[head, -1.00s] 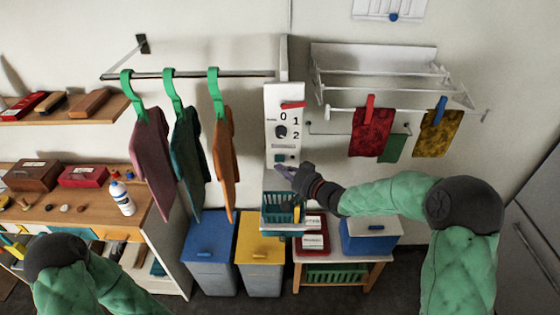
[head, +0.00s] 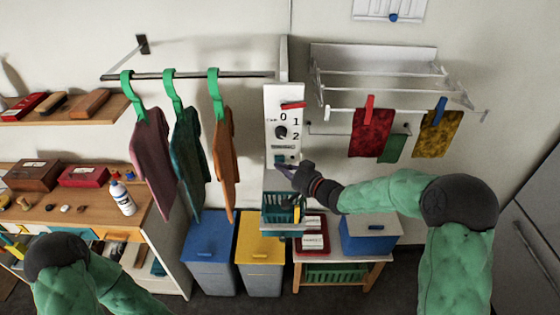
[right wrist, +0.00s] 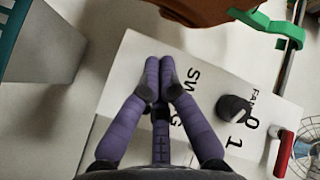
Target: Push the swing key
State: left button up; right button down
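A white wall panel (head: 270,118) carries a dial (head: 281,132) marked 0, 1, 2, a red lever (head: 292,105) and a small teal key (head: 280,159) near its lower end. My right gripper (head: 281,168) is at the panel's lower end, just below the teal key. In the right wrist view, my right gripper's purple fingertips (right wrist: 159,65) are together with nothing seen between them. They lie over the panel (right wrist: 132,62) beside the lettering SWING, which they partly cover. The key cannot be made out there, and contact cannot be told.
Shirts on green hangers (head: 215,90) hang left of the panel. A teal basket (head: 281,210) sits below my right gripper. Right of the panel is a drying rack (head: 380,75) with cloths. Blue (head: 210,250) and yellow (head: 262,252) bins stand below.

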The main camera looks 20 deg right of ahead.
jog(key=shift+w+d, duration=0.15)
jog(key=shift+w, duration=0.35)
dwell(0.8)
jog(key=shift+s, duration=0.1)
jog(key=shift+s+a, duration=0.3)
jog(key=shift+s, duration=0.55)
jog(key=s+a, duration=0.1)
jog(key=s, duration=0.4)
jog(key=shift+s+a, duration=0.3)
jog(key=shift+s, duration=0.1)
